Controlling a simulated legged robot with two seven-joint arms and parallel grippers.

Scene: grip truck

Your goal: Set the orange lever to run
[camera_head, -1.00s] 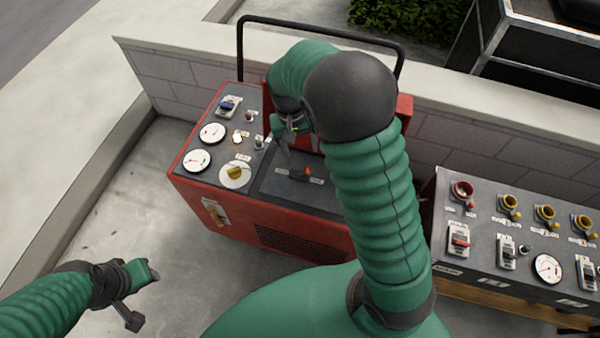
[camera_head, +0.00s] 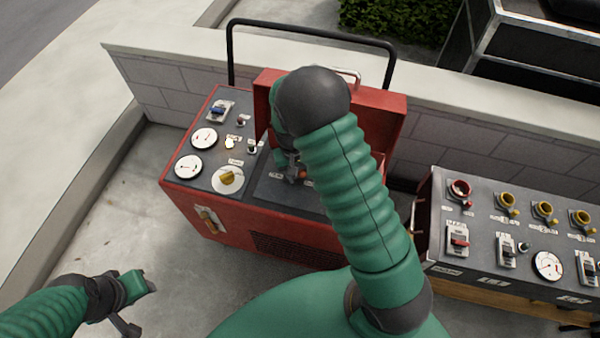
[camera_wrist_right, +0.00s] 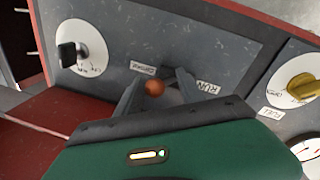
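The orange lever's round knob (camera_wrist_right: 154,87) shows in the right wrist view between the two fingers of my right gripper (camera_wrist_right: 160,88). The fingers are apart, one on each side of the knob; contact cannot be told. A "RUN" label (camera_wrist_right: 208,88) lies to the right of the fingers, and another label (camera_wrist_right: 143,67) lies just beyond the knob. In the head view my right gripper (camera_head: 291,174) is low over the red machine's panel, beside the orange knob (camera_head: 302,173), and my arm partly hides the panel. My left gripper (camera_head: 133,305) is open and empty at lower left.
The red machine (camera_head: 205,222) carries gauges, a yellow knob (camera_head: 228,178) and a blue switch (camera_head: 217,110). Its raised red lid (camera_head: 385,115) and black bar handle (camera_head: 310,30) stand behind. A grey control panel (camera_head: 480,237) with several switches stands at right.

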